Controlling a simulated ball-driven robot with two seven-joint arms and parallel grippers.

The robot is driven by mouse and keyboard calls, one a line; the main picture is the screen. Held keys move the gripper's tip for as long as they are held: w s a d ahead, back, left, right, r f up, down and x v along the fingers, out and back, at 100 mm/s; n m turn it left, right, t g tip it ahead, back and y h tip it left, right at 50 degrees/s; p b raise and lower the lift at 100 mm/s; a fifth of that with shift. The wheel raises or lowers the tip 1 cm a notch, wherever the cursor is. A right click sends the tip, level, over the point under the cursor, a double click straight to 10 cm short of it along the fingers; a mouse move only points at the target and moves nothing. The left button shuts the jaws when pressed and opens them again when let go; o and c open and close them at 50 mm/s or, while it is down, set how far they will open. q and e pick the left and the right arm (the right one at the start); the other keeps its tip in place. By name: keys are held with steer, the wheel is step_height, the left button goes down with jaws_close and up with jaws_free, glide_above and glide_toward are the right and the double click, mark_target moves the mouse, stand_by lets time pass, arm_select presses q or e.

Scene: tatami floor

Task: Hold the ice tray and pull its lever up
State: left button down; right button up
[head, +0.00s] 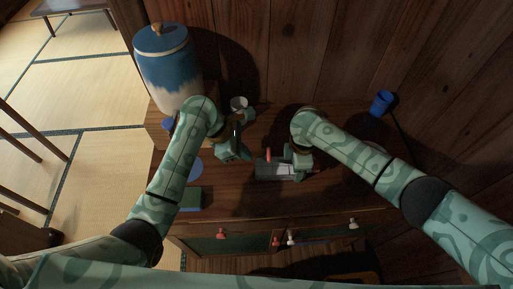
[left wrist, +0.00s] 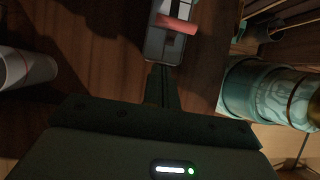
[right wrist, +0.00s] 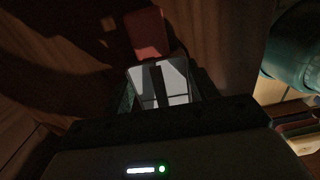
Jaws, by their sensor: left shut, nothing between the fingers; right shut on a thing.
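The ice tray (head: 272,172) is a grey metal tray with a red lever (head: 268,155) at its left part. It lies on the dark wooden cabinet top. My right gripper (head: 298,172) is shut on the right end of the tray. In the right wrist view the tray (right wrist: 178,78) is at the fingers and the lever (right wrist: 148,34) is beyond it. My left gripper (head: 243,154) is shut and empty, to the left of the tray and apart from it. In the left wrist view the tray (left wrist: 158,46) and lever (left wrist: 176,24) are ahead of the fingertips.
A blue and white lidded jar (head: 167,68) stands at the back left. A small white cup (head: 239,102) is behind my left gripper. A blue cup (head: 382,103) stands at the back right. A green block (head: 191,199) is at the front left. The wooden wall closes the back.

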arm_select(q)
steer(key=shift+w+d+r, duration=0.1)
steer(key=shift+d+r, duration=0.2)
steer(key=shift+d, duration=0.55)
steer(key=shift+w+d+r, duration=0.1)
steer(key=shift+d+r, duration=0.2)
steer(key=shift+d, duration=0.55)
steer(key=shift+w+d+r, duration=0.1)
steer(key=shift+d+r, duration=0.3)
steer(key=shift+r, duration=0.2)
steer(key=shift+d+r, duration=0.4)
steer(key=shift+r, duration=0.25)
steer(key=shift+r, duration=0.7)
steer(key=shift+r, duration=0.1)
